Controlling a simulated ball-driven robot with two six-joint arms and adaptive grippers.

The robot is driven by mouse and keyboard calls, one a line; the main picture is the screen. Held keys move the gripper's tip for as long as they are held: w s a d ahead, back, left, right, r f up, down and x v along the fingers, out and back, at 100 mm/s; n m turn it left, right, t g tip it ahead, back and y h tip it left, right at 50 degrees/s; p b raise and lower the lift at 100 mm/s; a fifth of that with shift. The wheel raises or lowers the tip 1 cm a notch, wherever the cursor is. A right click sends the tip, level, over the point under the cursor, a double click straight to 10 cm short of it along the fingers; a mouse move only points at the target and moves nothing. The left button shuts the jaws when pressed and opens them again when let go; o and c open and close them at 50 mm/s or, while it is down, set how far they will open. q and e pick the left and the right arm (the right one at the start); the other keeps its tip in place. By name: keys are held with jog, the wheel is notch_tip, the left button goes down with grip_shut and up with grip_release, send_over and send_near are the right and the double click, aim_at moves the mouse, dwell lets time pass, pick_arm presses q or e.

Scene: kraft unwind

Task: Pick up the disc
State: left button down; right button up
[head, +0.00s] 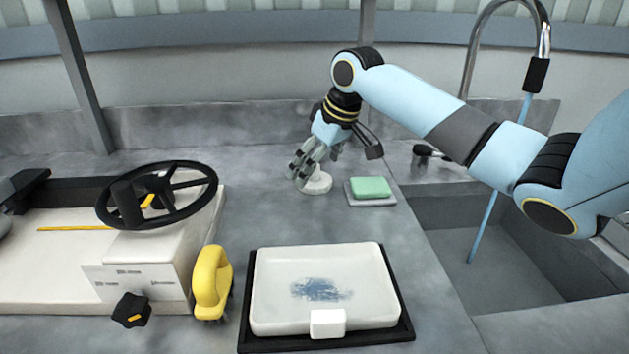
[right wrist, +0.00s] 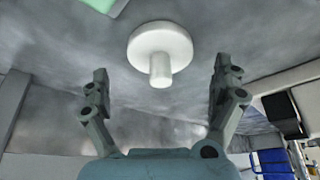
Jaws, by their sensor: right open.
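The white disc (head: 318,184) lies on the grey counter near the middle back, partly hidden by my right gripper in the head view. In the right wrist view the disc (right wrist: 160,46) is round, with a short knob standing up from its centre. My right gripper (head: 302,175) is at the disc, pointing down. In the right wrist view its two fingers (right wrist: 163,88) are spread wide, one on each side of the knob, with clear gaps. Nothing is between them in their grip. My left gripper does not show clearly.
A green sponge (head: 371,187) on a small grey tray sits just right of the disc. A white tray (head: 262,290) with a blue smear lies in front, beside a yellow-handled brush (head: 210,283). A black wheel (head: 157,194) stands left. The sink (head: 520,250) is right.

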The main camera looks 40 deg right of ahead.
jog(key=shift+x, duration=1)
jog(key=shift+r, duration=0.1)
jog(key=shift+c, duration=0.4)
jog(key=c, duration=1.3)
jog(key=shift+c, duration=0.2)
